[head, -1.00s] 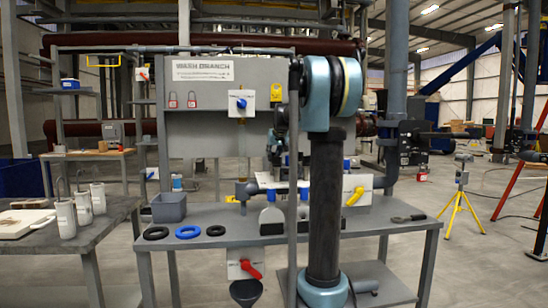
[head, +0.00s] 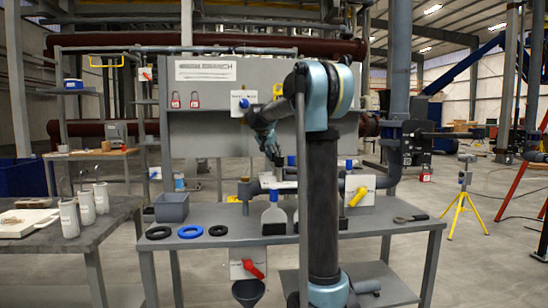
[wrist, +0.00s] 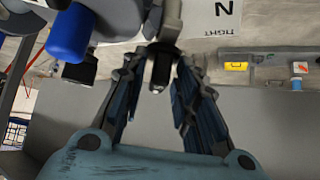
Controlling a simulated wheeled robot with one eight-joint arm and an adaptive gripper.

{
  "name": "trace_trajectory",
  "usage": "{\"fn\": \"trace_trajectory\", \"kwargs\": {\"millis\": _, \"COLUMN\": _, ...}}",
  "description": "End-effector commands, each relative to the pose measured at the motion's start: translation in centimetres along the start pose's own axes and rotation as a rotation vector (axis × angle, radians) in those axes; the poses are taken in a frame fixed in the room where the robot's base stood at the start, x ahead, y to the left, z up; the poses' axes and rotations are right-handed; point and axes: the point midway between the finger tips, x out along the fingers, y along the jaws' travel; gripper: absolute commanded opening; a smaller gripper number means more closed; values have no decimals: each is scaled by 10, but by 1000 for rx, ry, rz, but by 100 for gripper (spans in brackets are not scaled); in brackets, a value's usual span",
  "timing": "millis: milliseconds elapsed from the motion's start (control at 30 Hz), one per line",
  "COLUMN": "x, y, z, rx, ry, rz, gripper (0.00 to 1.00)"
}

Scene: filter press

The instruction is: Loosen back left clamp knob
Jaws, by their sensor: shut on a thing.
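My gripper (wrist: 160,58) reaches down from above at the back left of the clamp assembly on the bench. A blue knob (wrist: 72,32) stands apart at upper left in the wrist view. In the head view a front blue knob (head: 273,195) and a right blue knob (head: 348,164) show.
A yellow-handled valve (head: 357,195) stands right of the clamps. A wrench (head: 410,218) lies at right.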

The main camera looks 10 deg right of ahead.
Motion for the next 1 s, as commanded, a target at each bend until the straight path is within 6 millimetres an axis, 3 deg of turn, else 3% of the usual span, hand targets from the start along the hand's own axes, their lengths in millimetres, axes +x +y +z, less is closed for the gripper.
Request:
{"fn": "trace_trajectory", "kwargs": {"millis": 767, "x": 1, "y": -2, "z": 1, "rx": 73, "ry": -2, "rz": 69, "gripper": 4}}
{"fn": "trace_trajectory", "kwargs": {"millis": 800, "x": 1, "y": -2, "z": 1, "rx": 73, "ry": -2, "rz": 69, "gripper": 34}}
{"fn": "trace_trajectory", "kwargs": {"millis": 1000, "x": 1, "y": -2, "z": 1, "rx": 73, "ry": -2, "rz": 70, "gripper": 35}}
